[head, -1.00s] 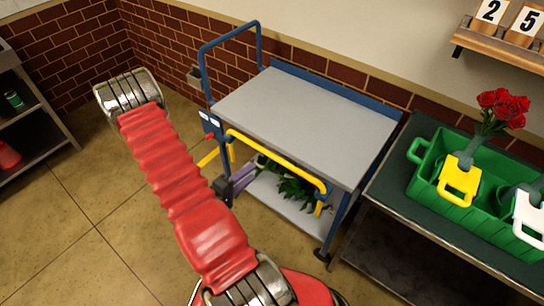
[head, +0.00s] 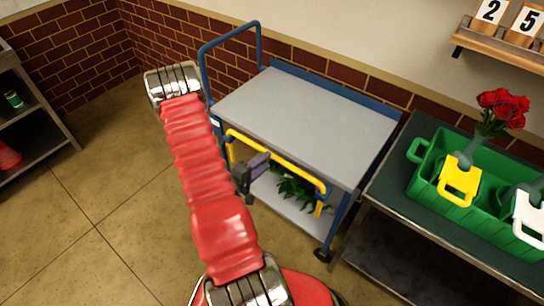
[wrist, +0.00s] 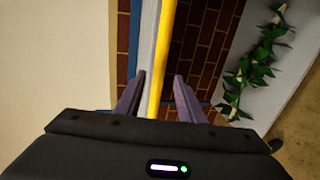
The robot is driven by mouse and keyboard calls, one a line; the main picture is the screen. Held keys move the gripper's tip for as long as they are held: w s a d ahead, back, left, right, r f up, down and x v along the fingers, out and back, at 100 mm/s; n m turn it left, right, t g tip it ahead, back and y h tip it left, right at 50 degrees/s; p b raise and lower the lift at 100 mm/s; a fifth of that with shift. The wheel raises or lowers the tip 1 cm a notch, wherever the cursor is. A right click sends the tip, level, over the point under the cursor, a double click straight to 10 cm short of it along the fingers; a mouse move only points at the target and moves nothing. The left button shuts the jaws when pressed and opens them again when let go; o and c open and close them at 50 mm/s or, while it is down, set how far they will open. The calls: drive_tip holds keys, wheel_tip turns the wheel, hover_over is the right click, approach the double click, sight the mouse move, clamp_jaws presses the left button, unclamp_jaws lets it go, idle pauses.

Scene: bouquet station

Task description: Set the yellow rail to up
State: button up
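The yellow rail (head: 290,166) runs along the front of the blue-framed cart, just below the edge of its grey top (head: 300,120). Its right end bends down near the cart's front right leg. My gripper (head: 262,161) is in front of the rail, left of its middle. In the wrist view the yellow rail (wrist: 165,60) runs lengthwise between the two purple-grey fingers of my gripper (wrist: 158,90), one on each side. The fingers are apart and do not appear to press on it. My red arm hides part of the cart's left side.
Green foliage (head: 297,190) lies on the cart's lower shelf. At right, a dark table (head: 390,190) holds a green crate (head: 425,185) with red roses and yellow and white handled pieces. A shelf rack (head: 50,125) stands at far left. The floor at left is clear.

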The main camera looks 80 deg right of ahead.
sight(272, 157)
drive_tip(key=shift+x, duration=2.6)
drive_tip(key=shift+c, duration=0.5)
clamp_jaws()
